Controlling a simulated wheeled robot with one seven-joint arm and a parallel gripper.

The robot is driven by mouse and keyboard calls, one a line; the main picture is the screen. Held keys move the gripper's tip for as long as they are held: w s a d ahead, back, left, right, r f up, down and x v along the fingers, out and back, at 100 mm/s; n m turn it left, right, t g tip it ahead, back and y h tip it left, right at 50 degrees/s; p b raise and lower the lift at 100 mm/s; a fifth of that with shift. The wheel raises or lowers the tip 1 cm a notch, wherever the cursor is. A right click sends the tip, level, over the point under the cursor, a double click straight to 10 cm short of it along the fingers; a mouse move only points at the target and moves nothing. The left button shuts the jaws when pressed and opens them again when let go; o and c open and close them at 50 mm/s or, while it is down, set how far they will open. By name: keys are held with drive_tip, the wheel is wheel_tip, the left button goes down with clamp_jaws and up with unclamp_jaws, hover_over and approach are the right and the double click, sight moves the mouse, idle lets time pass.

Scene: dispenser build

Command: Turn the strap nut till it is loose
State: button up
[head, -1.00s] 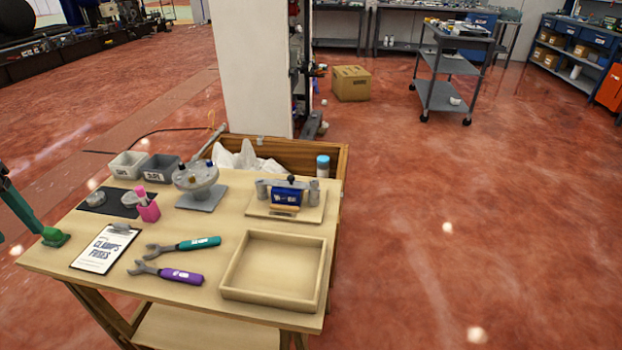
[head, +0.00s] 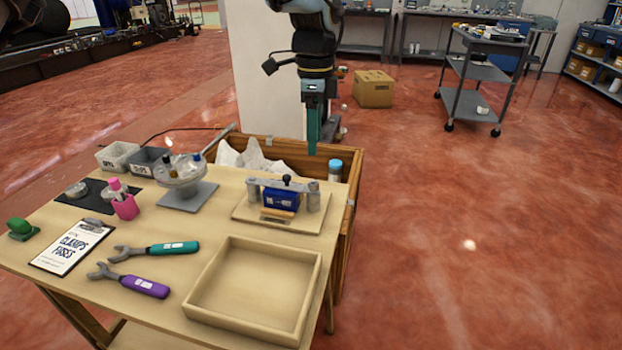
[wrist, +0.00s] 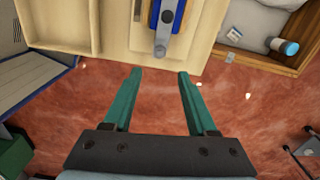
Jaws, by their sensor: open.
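A blue block (head: 281,199) sits on a wooden board at the far right of the table, under a grey strap (head: 262,183) that spans two grey posts. A dark knob-like nut (head: 287,179) stands on the strap. In the wrist view the blue block (wrist: 181,14), strap (wrist: 163,32) and dark nut (wrist: 167,16) show at the top, ahead of the fingertips. My gripper (head: 312,148) points down beyond the board, higher than it and apart from it. Its teal fingers are open and empty in the wrist view (wrist: 159,73).
A teal wrench (head: 160,249) and a purple wrench (head: 130,281) lie left of an empty wooden tray (head: 197,310). A round fixture (head: 183,183) stands left of the board. Floor right of the table is clear.

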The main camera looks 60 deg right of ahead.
sight(313, 183)
wheel_tip(313, 183, down, 10)
drive_tip(key=shift+f+p, duration=0.25)
drive_tip(key=shift+p, duration=0.45)
drive_tip(key=shift+c, duration=0.4)
clamp_jaws()
